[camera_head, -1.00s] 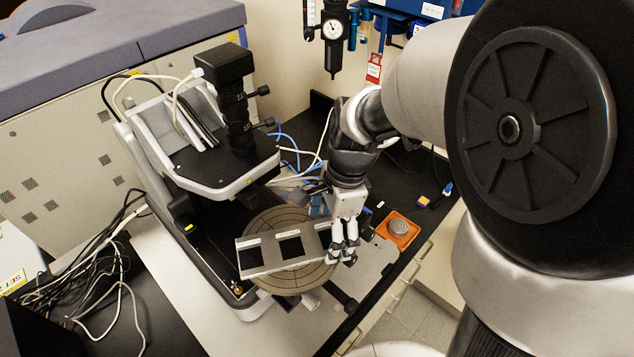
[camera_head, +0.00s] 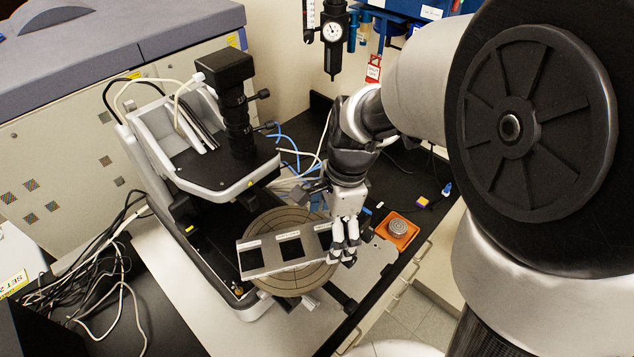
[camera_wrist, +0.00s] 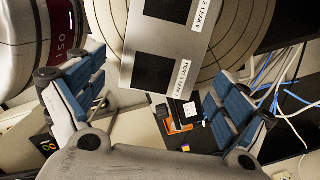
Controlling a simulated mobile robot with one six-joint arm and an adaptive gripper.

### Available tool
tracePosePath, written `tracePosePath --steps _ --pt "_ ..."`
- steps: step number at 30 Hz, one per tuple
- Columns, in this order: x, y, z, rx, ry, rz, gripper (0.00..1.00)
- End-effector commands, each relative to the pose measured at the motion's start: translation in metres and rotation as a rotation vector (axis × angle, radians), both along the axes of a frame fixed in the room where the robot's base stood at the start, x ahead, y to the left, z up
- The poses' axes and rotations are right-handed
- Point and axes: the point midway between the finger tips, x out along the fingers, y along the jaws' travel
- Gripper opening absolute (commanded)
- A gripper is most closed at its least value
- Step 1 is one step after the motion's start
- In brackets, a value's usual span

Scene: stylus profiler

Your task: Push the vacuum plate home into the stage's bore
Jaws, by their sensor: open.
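The vacuum plate appears to be the flat grey rectangular plate (camera_head: 267,256) with dark square windows and white labels. It lies over the round, ring-grooved stage (camera_head: 297,217), and its near end shows in the wrist view (camera_wrist: 196,62). Whether it sits flush or slightly raised I cannot tell. The stage's bore is hidden under it. My gripper (camera_head: 344,250) is at the plate's right end in the head view. In the wrist view my gripper (camera_wrist: 155,82) has its blue-padded fingers spread wide, with the plate's end between and beyond them. No finger grips it.
The profiler's head with its black camera column (camera_head: 234,108) stands left of my arm, close to the stage. An orange tray (camera_head: 397,232) with a round grey part lies to the right. Blue and white cables (camera_head: 287,152) run behind the stage.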

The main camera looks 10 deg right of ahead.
Motion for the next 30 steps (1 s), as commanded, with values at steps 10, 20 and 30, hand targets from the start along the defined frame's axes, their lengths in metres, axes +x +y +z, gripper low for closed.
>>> tracePosePath --steps 10,20,30 --pt "0.0 0.0 0.04 0.0 0.0 0.0 0.93" --pt "0.0 0.0 0.061 0.0 0.0 0.0 0.93" --pt "0.001 -0.001 0.067 -0.001 -0.004 -0.001 0.93"
